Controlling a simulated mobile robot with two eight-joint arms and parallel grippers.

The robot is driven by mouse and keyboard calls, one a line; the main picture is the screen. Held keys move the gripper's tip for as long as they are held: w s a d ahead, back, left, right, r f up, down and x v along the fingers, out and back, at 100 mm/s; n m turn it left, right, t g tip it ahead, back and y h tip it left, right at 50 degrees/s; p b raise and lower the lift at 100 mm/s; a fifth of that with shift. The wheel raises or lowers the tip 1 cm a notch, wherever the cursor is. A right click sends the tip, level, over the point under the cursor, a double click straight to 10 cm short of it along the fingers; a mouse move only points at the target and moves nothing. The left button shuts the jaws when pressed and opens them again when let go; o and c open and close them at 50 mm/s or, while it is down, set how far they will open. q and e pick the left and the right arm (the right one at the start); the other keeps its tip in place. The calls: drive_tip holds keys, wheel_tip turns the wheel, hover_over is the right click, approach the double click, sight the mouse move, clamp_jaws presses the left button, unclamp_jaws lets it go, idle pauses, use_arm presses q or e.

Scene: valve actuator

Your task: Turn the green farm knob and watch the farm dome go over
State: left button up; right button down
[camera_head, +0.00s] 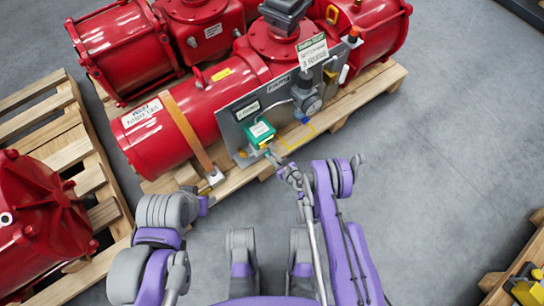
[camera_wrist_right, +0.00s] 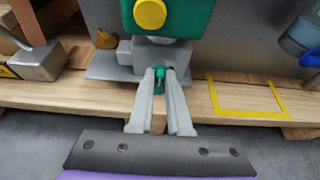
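A green box (camera_head: 259,133) with a yellow round cap sits on the grey panel of the red actuator; it also shows at the top of the right wrist view (camera_wrist_right: 190,18). Below it, under a grey body, is a small green knob (camera_wrist_right: 161,76). My right gripper (camera_wrist_right: 160,74) has its two fingers around this knob, one on each side, and appears shut on it. In the head view my right gripper (camera_head: 279,162) reaches the panel's lower edge. A dark grey box (camera_head: 286,14) tops the actuator, cut by the frame edge; I cannot make out a dome.
The red actuator (camera_head: 205,120) lies on a wooden pallet (camera_head: 347,108). A yellow square outline (camera_wrist_right: 215,110) marks the wood right of the knob. A gauge-like grey part (camera_head: 307,102) and a white sign (camera_head: 312,51) are close by.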

drive_tip(key=shift+w+d+m+y, duration=0.1)
drive_tip(key=shift+d+m+y, duration=0.1)
drive_tip(key=shift+m+y, duration=0.25)
drive_tip(key=c, duration=0.9)
unclamp_jaws()
drive_tip(key=shift+o, duration=0.2)
